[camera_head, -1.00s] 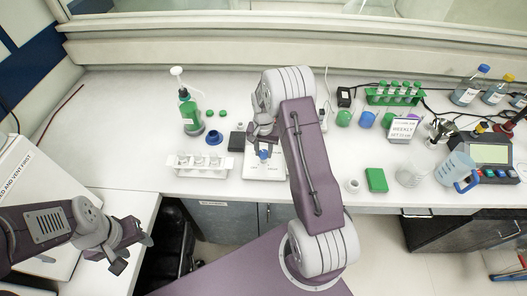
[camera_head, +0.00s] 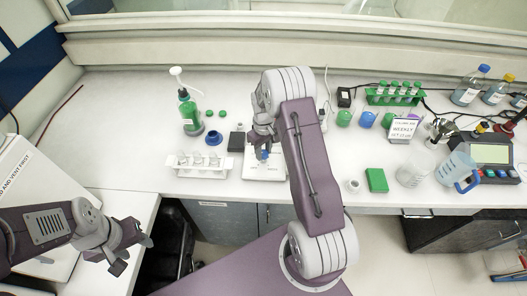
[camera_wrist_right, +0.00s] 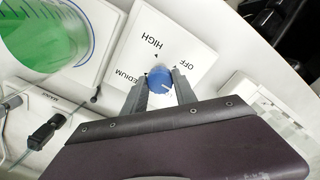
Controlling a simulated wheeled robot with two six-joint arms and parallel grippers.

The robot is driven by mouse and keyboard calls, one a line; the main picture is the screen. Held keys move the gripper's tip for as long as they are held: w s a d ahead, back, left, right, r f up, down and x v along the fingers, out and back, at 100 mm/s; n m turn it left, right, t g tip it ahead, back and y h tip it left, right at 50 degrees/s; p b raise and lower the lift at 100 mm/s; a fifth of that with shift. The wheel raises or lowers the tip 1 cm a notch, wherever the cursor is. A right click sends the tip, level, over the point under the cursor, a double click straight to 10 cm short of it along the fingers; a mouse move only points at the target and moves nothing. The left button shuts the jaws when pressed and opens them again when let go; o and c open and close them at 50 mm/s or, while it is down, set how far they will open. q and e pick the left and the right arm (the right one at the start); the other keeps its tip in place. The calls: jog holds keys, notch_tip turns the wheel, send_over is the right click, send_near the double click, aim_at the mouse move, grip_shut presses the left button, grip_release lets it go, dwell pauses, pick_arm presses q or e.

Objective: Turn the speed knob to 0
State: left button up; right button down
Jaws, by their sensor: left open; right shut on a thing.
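The blue speed knob (camera_wrist_right: 160,80) sits on a white panel (camera_wrist_right: 148,35) labelled HIGH, MEDIUM and OFF in the right wrist view. A small white mark shows on the knob's lower right; which label it matches I cannot tell. My right gripper (camera_wrist_right: 158,85) is shut on the knob, one finger on each side. In the head view, my right gripper (camera_head: 264,150) reaches down to the knob (camera_head: 264,155) on the white device (camera_head: 254,172), and my arm hides part of it. My left gripper (camera_head: 134,254) is open and empty at the lower left, away from the device.
A white rack of vials (camera_head: 203,172) stands left of the device, with a green bottle (camera_head: 190,115) behind it. A green block (camera_head: 377,180) and a beaker (camera_head: 456,170) stand to the right. The counter at the back left is clear.

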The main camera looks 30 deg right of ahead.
aim_at(263, 153)
jog(key=n, duration=0.4)
jog(key=shift+w+n, duration=0.1)
jog(key=shift+n, duration=2.4)
jog(key=c, duration=1)
grip_release()
jog(key=shift+r, duration=0.1)
notch_tip(263, 153, up, 8)
jog(key=shift+f+b, duration=0.1)
jog(key=shift+b, duration=0.9)
jog(key=shift+r, duration=0.55)
